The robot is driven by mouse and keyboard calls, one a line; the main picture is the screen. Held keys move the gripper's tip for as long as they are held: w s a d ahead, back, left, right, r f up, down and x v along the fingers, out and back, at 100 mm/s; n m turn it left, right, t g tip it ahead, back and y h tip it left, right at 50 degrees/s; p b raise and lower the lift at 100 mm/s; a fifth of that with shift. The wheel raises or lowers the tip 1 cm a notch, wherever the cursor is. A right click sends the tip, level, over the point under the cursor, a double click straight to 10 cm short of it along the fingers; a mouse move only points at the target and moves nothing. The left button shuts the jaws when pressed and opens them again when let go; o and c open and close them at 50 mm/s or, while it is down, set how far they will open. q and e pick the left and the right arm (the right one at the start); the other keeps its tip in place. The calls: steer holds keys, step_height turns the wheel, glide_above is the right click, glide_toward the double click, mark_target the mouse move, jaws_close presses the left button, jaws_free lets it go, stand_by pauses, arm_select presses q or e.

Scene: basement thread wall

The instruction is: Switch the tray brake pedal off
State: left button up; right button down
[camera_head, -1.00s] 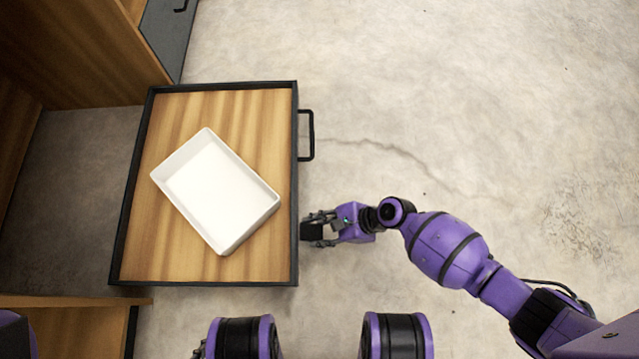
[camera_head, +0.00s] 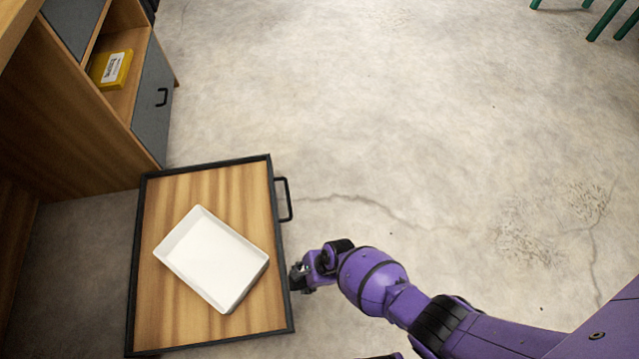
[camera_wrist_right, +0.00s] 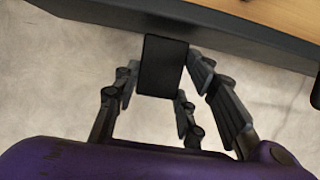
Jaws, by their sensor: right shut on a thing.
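The black brake pedal (camera_wrist_right: 162,66) is a small dark block at the outer side of the black-rimmed wooden tray (camera_head: 160,300). My right gripper (camera_head: 298,278) is at the tray's right edge in the head view. In the right wrist view my right gripper's fingers (camera_wrist_right: 158,98) are on both sides of the pedal and shut on it. The fingers mostly hide the pedal in the head view. I cannot read its on or off position. My left gripper is out of view.
A white open bin (camera_head: 212,258) lies on the wooden tray. A black handle (camera_head: 287,199) sticks out of its right side. A wooden cabinet (camera_head: 85,130) with a yellow box (camera_head: 110,68) stands at the upper left.

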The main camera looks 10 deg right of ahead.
steer(key=shift+a+r+h+p, duration=0.45)
steer(key=shift+a+h+p, duration=0.05)
steer(key=shift+p, duration=0.2)
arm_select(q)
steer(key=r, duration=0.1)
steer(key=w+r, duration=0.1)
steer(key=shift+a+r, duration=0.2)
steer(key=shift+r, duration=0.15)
arm_select(e)
steer(key=shift+h, duration=0.3)
steer(key=shift+d+f, duration=0.1)
steer(key=c, duration=1.1)
jaws_free()
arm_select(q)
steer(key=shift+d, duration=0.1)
arm_select(e)
steer(key=shift+w, duration=0.15)
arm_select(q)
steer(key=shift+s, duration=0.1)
arm_select(e)
steer(key=shift+v, duration=0.8)
steer(key=v, duration=1)
steer(key=shift+s+d, duration=0.2)
steer(key=shift+s, duration=0.15)
